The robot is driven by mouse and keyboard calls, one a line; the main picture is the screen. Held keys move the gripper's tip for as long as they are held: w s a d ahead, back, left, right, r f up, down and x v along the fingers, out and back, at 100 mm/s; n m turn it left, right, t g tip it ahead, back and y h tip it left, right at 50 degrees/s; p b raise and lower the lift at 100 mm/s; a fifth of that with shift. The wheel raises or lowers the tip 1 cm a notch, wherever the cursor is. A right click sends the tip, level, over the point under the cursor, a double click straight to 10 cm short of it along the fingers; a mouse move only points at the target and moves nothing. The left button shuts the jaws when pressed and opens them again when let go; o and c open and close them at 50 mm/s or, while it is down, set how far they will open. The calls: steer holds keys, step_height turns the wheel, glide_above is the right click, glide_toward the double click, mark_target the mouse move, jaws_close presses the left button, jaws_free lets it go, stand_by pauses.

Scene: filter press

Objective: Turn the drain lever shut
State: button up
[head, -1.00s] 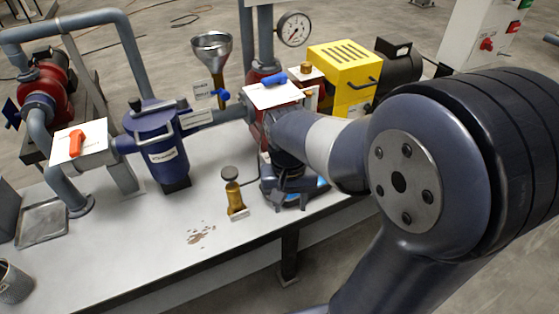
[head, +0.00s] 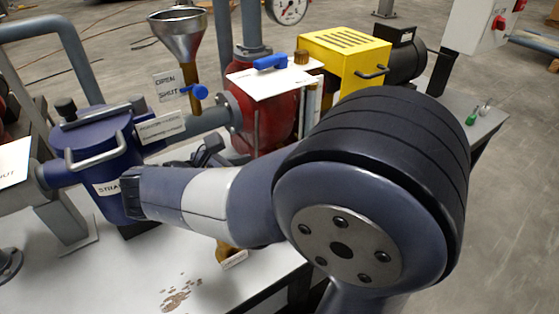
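No label naming a drain lever is legible. A short blue lever (head: 200,91) sits on the stem below the metal funnel (head: 178,35), beside a small OPEN/SHUT plate (head: 170,86); it lies level with the SHUT line. A second blue lever (head: 272,62) lies across a white plate (head: 268,84) on top of the red pump body (head: 252,120). My gripper (head: 207,150) shows only as dark parts behind my arm, below the funnel and left of the red body. It appears apart from both levers. Its fingertips are largely hidden.
The blue strainer (head: 98,150) with its grey handle stands close left of my arm. A labelled plate (head: 160,128) sits by the pipe. The yellow box (head: 345,58) and black motor (head: 405,60) are behind. The front tabletop (head: 110,270) is mostly clear, with brown specks.

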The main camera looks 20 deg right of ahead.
steer(key=b+x, duration=0.4)
steer(key=x, duration=0.7)
steer(key=shift+a+f, duration=0.1)
steer(key=shift+f, duration=0.05)
steer(key=shift+w+d+f, duration=0.1)
steer(key=shift+w+d, duration=0.05)
steer(key=shift+d, duration=0.3)
steer(key=shift+c, duration=0.3)
jaws_close()
